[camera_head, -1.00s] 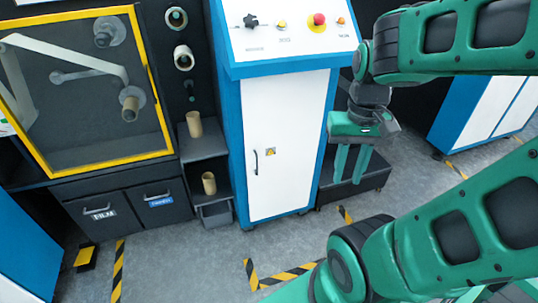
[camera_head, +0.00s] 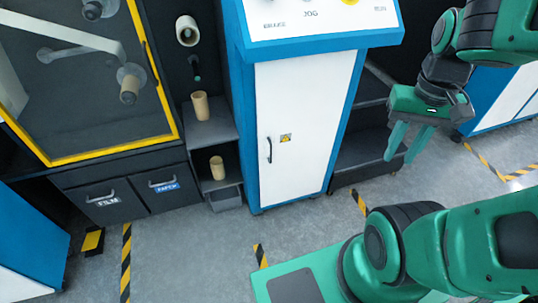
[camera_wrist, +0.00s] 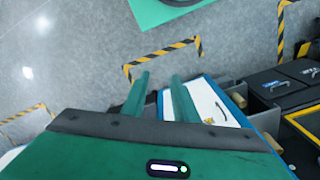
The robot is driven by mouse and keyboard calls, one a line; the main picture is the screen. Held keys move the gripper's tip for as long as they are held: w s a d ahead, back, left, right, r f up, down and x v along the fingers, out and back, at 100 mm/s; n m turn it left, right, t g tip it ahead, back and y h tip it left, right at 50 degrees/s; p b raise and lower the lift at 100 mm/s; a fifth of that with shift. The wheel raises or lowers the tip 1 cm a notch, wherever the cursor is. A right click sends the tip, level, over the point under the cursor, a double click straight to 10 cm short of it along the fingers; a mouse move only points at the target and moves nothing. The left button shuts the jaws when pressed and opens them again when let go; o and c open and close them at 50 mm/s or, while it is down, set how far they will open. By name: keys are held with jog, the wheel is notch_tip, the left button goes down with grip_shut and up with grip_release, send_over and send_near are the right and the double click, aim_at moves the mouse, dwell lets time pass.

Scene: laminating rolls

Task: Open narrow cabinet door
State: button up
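The narrow cabinet door (camera_head: 300,120) is a tall white panel in a blue frame, below the control panel in the head view. It looks shut. Its dark vertical handle (camera_head: 269,150) is on the left edge, beside a small yellow warning label (camera_head: 285,138). My gripper (camera_head: 402,155) is to the right of the cabinet, pointing down, with its two green fingers apart and nothing between them. In the wrist view the gripper (camera_wrist: 160,80) also shows open, with the white door (camera_wrist: 200,101) beyond the fingers and the handle (camera_wrist: 221,111) to their right.
A yellow-framed machine window (camera_head: 85,80) and drawers marked FILM (camera_head: 100,199) and PAPER (camera_head: 162,188) stand left. Shelves with cardboard tubes (camera_head: 201,105) adjoin the cabinet. A dark stepped unit (camera_head: 360,150) is right of it. Grey floor with striped tape (camera_head: 126,262) lies in front.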

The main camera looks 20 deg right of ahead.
jog(key=w+f+n+h, duration=0.1)
jog(key=w+f, duration=0.2)
jog(key=w, duration=0.3)
jog(key=w+f+n+t, duration=0.1)
jog(key=w+f+n, duration=0.15)
jog(key=w, duration=0.45)
jog(key=w+f+n+h, duration=0.1)
jog(key=w+f, duration=0.2)
jog(key=w, duration=0.3)
jog(key=w+a+f+n+t+y, duration=0.3)
jog(key=w+a+f+n, duration=0.1)
jog(key=w+a+f, duration=1.3)
jog(key=x, duration=0.6)
jog(key=s+x, duration=0.1)
jog(key=x, duration=0.3)
jog(key=shift+d+f, duration=0.3)
jog(key=shift+d, duration=0.05)
jog(key=shift+c, duration=0.5)
grip_shut()
